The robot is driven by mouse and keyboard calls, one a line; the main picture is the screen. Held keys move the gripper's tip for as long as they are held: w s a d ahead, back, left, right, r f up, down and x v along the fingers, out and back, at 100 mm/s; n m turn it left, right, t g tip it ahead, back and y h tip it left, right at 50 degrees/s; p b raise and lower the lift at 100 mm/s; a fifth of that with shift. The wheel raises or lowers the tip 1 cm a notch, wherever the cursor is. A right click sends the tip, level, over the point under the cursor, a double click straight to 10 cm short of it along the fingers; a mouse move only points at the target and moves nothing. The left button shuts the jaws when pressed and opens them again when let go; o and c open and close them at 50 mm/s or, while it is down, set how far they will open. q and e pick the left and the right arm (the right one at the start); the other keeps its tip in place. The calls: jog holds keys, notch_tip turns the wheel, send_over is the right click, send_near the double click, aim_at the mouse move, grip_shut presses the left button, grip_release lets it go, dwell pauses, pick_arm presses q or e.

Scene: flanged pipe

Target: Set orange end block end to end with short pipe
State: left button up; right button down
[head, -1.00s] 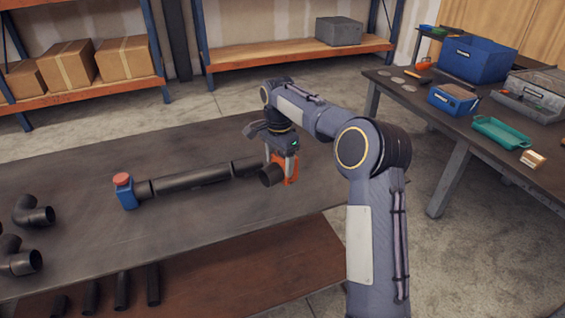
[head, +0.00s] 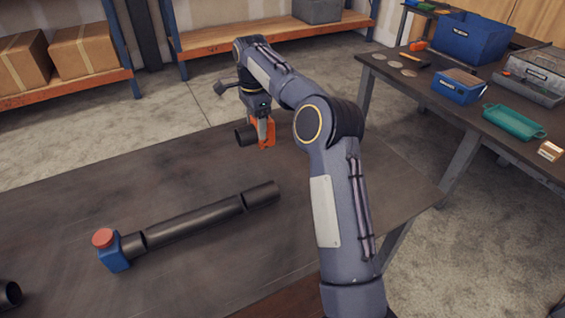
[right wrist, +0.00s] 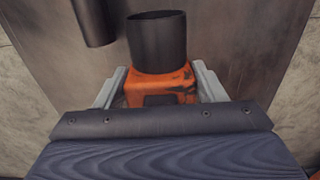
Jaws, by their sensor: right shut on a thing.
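My right gripper (head: 262,130) is shut on the orange end block (head: 268,136). The block's black pipe stub (head: 246,135) points left in the head view. In the right wrist view the orange block (right wrist: 160,90) sits between the two fingers, its black stub (right wrist: 157,42) facing away from the wrist. The short pipe (head: 262,194) lies at the right end of a row on the table, after a long dark pipe (head: 195,222) and a blue end block (head: 114,255) with a red top. The held block is apart from the short pipe, beyond it. My left gripper is out of view.
The dark table (head: 330,205) is clear around the pipe row. A black pipe piece (head: 8,294) shows at the lower left edge. A side table with a blue bin (head: 470,45) and a teal tray (head: 514,121) stands at the right. Shelves with boxes are behind.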

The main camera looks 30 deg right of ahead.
jog(key=s+d+f, duration=0.2)
jog(key=s+f, duration=0.1)
jog(key=s, duration=0.1)
jog(key=s+d+f, duration=0.2)
jog(key=s+f, duration=0.2)
jog(key=s+d+f, duration=0.2)
jog(key=s+f, duration=0.2)
jog(key=shift+s+d+f, duration=0.15)
jog(key=shift+d, duration=0.1)
jog(key=shift+f, duration=0.6)
jog(key=shift+f, duration=0.1)
jog(key=shift+c, duration=1.6)
grip_release()
jog(key=shift+f, duration=0.1)
